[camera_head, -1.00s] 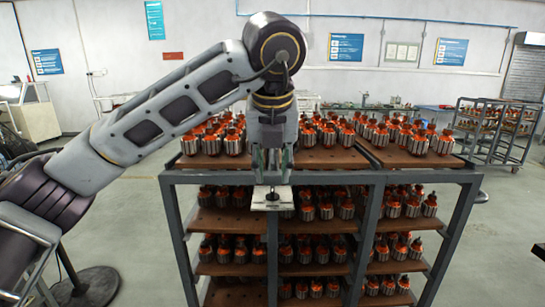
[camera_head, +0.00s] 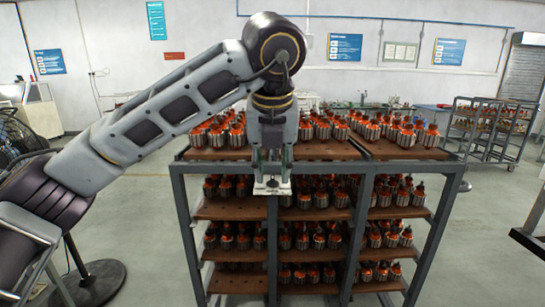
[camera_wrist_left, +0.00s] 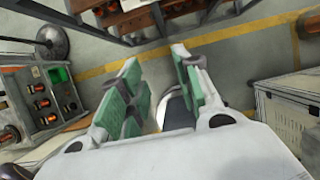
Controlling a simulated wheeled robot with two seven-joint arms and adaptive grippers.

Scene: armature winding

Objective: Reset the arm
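My left arm reaches in from the left in the head view and bends down at the elbow. My left gripper (camera_head: 271,172) hangs in front of the rack. In the left wrist view its green-padded fingers (camera_wrist_left: 157,75) stand apart with nothing held between them. A small white plate with a dark spot (camera_head: 271,188) shows just below the fingertips in the head view; I cannot tell what it belongs to. My right arm and gripper are out of view.
A grey metal rack (camera_head: 364,235) with brown shelves holds many orange-and-silver armatures (camera_head: 322,197). A second cart (camera_head: 490,130) stands at the back right. A dark table edge (camera_head: 526,243) is at the right. A panel with parts (camera_wrist_left: 40,100) and a light cabinet (camera_wrist_left: 290,112) flank the gripper.

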